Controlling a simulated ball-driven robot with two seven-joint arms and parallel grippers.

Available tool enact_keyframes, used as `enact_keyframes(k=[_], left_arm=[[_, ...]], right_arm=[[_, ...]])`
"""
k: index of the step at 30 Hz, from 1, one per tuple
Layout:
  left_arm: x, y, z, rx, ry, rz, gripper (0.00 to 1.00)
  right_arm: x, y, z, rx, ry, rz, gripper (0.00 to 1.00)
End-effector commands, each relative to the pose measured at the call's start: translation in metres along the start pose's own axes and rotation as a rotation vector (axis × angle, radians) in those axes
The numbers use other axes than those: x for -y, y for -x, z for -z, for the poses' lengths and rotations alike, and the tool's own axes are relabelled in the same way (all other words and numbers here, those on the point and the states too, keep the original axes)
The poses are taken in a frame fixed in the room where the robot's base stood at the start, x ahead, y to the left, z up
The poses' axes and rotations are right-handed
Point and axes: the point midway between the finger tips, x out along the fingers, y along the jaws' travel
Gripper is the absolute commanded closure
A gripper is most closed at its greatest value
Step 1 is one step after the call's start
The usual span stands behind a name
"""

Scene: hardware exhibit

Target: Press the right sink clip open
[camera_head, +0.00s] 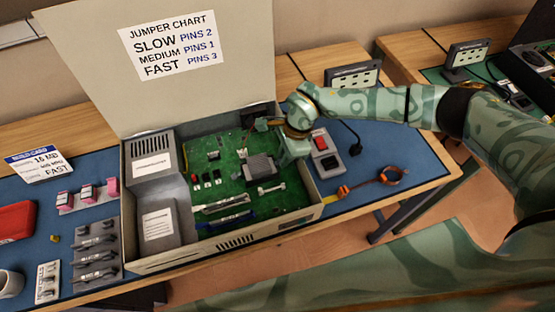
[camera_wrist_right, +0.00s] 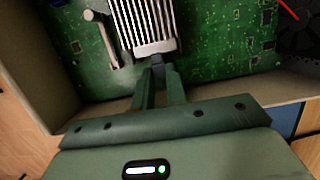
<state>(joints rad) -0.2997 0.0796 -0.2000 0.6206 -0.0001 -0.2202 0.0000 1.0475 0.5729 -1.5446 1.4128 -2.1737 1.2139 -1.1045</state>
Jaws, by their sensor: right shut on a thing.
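The heatsink (camera_head: 260,166) is a grey finned block on the green circuit board inside the open computer case. In the right wrist view the heatsink (camera_wrist_right: 145,22) has pale fins, and a small dark clip (camera_wrist_right: 158,64) sits at its near edge. My right gripper (camera_head: 291,154) reaches into the case from the right, just beside the heatsink. In the right wrist view the gripper (camera_wrist_right: 158,80) has its fingertips closed together on the dark clip. Whether the clip is latched or open cannot be told. My left gripper is not in view.
The case's right wall (camera_head: 305,180) and raised lid (camera_head: 90,60) stand close to my arm. A pale bar (camera_wrist_right: 100,38) lies beside the heatsink. A grey box with a red switch (camera_head: 322,146) and an orange strap (camera_head: 385,176) lie on the blue mat to the right.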

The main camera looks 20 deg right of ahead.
Motion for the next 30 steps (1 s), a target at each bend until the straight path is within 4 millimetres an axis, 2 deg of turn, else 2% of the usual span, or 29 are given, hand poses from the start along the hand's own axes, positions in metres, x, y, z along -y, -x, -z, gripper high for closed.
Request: enact_keyframes(k=[30], left_arm=[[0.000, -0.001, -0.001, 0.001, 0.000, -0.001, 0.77]], right_arm=[[0.000, -0.005, 0.013, -0.004, -0.003, 0.000, 0.95]])
